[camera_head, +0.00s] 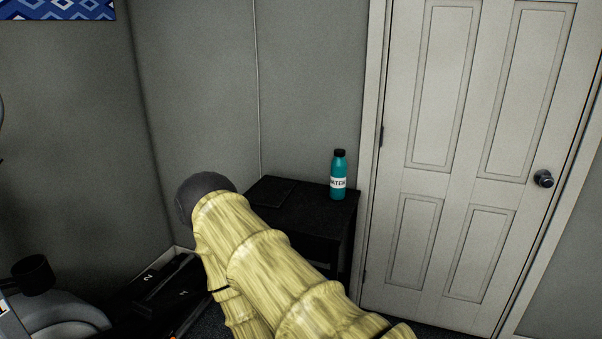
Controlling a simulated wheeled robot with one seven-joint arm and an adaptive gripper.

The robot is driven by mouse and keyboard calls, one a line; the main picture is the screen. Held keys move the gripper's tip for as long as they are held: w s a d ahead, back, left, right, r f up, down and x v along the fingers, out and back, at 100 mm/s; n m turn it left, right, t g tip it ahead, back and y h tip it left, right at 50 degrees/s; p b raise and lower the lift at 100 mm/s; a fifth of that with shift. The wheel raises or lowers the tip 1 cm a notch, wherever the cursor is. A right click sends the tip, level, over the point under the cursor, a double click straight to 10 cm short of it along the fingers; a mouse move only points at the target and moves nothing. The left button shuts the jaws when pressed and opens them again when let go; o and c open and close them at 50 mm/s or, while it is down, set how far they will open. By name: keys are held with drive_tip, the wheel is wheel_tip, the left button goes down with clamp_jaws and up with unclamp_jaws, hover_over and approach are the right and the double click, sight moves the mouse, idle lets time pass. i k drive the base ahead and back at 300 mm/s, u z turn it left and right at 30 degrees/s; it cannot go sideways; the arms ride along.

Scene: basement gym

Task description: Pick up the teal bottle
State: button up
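The teal bottle (338,178) stands upright on a small black table (308,205), near the table's right back edge. It has a black cap and a white label with dark letters that look like "WATER". My gripper is not in view, so its state is not shown. The bottle is fully visible, with nothing in front of it.
A flat dark object (273,192) lies on the table's left part. A white panelled door (450,170) with a dark knob (543,179) is to the right. Grey walls (200,90) stand behind. Black gym gear (160,285) is at lower left. My yellow arm covers the table's front left.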

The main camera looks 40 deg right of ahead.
sight(337, 174)
drive_tip(key=z, duration=0.25)
drive_tip(key=i, duration=1)
drive_tip(key=z, duration=0.6)
